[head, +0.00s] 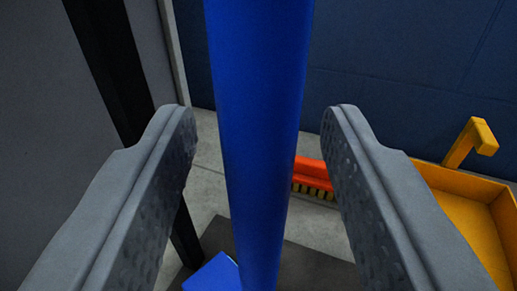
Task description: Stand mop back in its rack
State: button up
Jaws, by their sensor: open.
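A thick blue pole (258,110), which looks like the mop's handle, runs from the top of the head view down to the bottom edge. It stands nearly upright between the two grey fingers of my gripper (259,118). The gripper is open, with a visible gap between the pole and each finger. A flat blue piece (212,274) shows low down beside the pole; I cannot tell whether it is the mop's head. The pole's top end lies outside the picture. I cannot make out the rack for certain.
An orange brush with dark and yellow bristles (310,173) lies behind the right finger. A yellow tray with a raised hook-like arm (465,205) stands at the right. A black post (112,65) rises at the left. A dark blue panelled wall (400,60) closes the back.

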jog(key=s, duration=1.1)
jog(key=shift+d, duration=0.45)
jog(key=shift+r, duration=0.1)
jog(key=w+r, duration=0.2)
jog(key=r, duration=1.6)
jog(key=w+r, duration=0.2)
jog(key=r, duration=1.7)
jog(key=s+r, duration=0.5)
jog(key=r, duration=0.8)
jog(key=s+r+h, duration=0.1)
jog(key=s+r, duration=1.6)
jog(key=r, duration=0.1)
jog(key=s+r, duration=0.4)
jog(key=s, duration=0.7)
jog(key=s+a+r, duration=0.1)
jog(key=s+r, duration=0.3)
jog(key=s, duration=0.7)
jog(key=shift+m+g, duration=0.3)
jog(key=shift+m, duration=0.1)
